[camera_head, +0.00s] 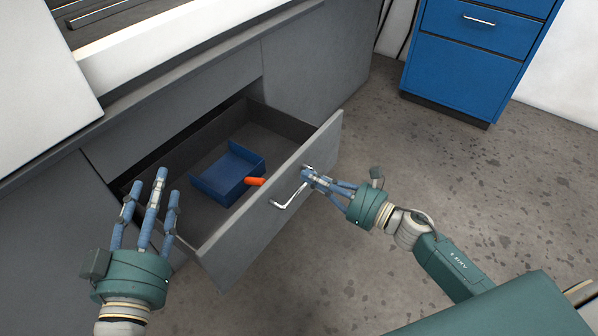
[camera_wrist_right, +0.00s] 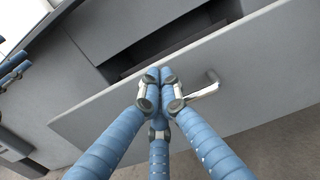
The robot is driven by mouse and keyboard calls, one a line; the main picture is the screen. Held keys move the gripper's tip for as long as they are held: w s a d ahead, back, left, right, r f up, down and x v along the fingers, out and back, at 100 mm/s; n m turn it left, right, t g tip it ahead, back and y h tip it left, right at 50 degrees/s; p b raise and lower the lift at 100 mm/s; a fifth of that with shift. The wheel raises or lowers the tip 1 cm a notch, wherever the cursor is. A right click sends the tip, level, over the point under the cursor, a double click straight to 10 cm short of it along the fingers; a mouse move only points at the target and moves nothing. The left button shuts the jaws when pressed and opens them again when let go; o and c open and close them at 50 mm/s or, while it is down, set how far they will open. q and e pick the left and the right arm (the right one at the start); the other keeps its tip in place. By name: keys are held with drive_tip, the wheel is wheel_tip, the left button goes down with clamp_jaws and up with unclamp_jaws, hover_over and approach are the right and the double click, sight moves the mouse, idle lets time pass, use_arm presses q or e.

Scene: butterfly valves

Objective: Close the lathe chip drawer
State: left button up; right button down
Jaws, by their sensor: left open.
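The grey chip drawer (camera_head: 270,215) stands pulled out of the lathe's grey base in the head view. Its front also shows in the wrist view (camera_wrist_right: 92,123). A silver bar handle (camera_head: 284,202) is on its front, and part of it shows in the wrist view (camera_wrist_right: 204,91). My right gripper (camera_head: 308,177) is at the handle's right end, fingertips drawn together; the wrist view shows them (camera_wrist_right: 160,88) beside the handle. Whether they touch or hold it is unclear. My left gripper (camera_head: 150,195) is open and empty, left of the drawer, fingers spread.
A blue bin (camera_head: 225,172) and an orange-handled item (camera_head: 254,181) lie inside the drawer. The lathe base (camera_head: 320,60) frames the opening. A blue cabinet (camera_head: 465,65) stands at the back right. The speckled floor (camera_head: 340,260) in front of the drawer is clear.

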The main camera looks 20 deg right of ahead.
sight(289, 166)
use_arm(q)
drive_tip(key=shift+d+r+t, duration=0.15)
drive_tip(key=shift+r+t, duration=0.35)
drive_tip(key=shift+r, duration=0.65)
use_arm(e)
drive_tip(key=shift+x, duration=1.95)
